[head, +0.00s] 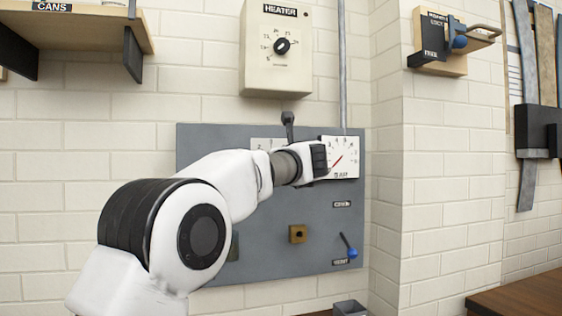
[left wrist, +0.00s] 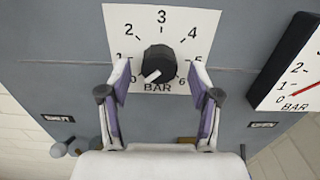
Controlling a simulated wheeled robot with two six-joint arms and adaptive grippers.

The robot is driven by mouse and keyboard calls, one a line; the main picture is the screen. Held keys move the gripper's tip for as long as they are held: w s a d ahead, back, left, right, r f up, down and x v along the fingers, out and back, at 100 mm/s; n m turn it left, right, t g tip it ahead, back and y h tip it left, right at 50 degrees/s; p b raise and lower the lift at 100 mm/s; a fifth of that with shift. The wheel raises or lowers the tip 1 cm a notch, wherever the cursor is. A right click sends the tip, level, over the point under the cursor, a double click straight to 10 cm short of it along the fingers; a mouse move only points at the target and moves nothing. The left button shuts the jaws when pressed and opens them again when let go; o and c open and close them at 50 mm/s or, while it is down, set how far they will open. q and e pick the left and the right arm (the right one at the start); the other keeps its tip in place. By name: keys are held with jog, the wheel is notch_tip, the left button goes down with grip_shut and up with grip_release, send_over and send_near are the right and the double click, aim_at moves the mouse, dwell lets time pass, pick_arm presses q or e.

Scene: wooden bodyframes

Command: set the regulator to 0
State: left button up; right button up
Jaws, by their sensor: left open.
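The regulator's black knob (left wrist: 159,64) sits on a white dial plate (left wrist: 178,18) marked in BAR. The knob's white pointer mark is toward the lower left. My left gripper (left wrist: 161,80) is open, its fingers on either side of the knob's lower part; contact cannot be told. In the head view my left gripper (head: 318,158) and arm hide the knob, and part of its plate (head: 262,143) shows. My right gripper is not in view.
A pressure gauge (head: 342,150) with a red needle is right of the regulator on the grey panel (head: 280,262). A blue-ended lever (head: 352,252) and a brass-coloured square fitting (head: 297,234) are lower. A heater box (head: 276,55) hangs above; a shelf (head: 75,28) is at upper left.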

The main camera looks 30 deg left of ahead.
pick_arm(q)
jog(key=v, duration=1.1)
